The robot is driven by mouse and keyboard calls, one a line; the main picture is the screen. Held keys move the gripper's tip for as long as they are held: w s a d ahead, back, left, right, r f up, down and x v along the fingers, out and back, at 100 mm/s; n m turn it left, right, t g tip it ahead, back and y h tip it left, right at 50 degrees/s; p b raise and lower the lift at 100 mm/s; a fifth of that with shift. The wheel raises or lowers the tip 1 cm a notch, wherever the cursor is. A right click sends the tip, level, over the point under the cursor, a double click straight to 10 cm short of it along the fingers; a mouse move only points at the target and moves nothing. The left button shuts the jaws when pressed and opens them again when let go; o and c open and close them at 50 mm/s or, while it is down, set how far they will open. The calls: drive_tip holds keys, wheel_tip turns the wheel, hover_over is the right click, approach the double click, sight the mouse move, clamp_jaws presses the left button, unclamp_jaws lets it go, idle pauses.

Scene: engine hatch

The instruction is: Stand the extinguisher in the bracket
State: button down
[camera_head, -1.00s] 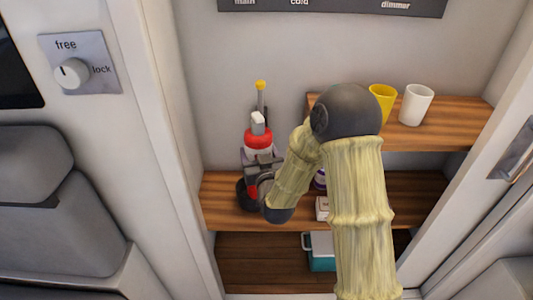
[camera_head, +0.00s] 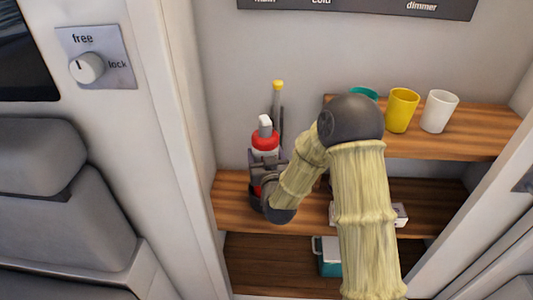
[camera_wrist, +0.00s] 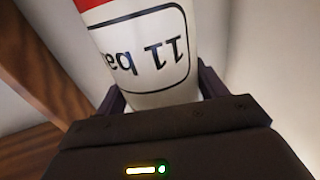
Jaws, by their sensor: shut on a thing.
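The extinguisher (camera_head: 265,141) has a red shoulder, a white cap and a white labelled body. It stands about upright at the left end of the lower shelf. My gripper (camera_head: 267,172) is shut on its body. In the wrist view the white body with dark lettering (camera_wrist: 150,52) sits between the fingers of my gripper (camera_wrist: 160,95). The dark bracket (camera_head: 254,203) shows only in part at the extinguisher's foot, and a yellow-tipped post (camera_head: 278,86) rises behind. My gripper hides most of the bracket, so I cannot tell whether the base is seated in it.
The upper shelf (camera_head: 470,145) holds a yellow cup (camera_head: 402,110), a white cup (camera_head: 438,111) and a teal cup (camera_head: 366,94). A white box (camera_head: 399,214) on the lower shelf is partly behind my arm. A teal-and-white box (camera_head: 327,258) is below. The cabinet wall is close on the left.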

wheel_tip(320, 180, down, 4)
drive_tip(key=shift+w+a+r+b, duration=0.1)
drive_tip(key=shift+w+b, duration=0.05)
drive_tip(key=shift+b, duration=0.7)
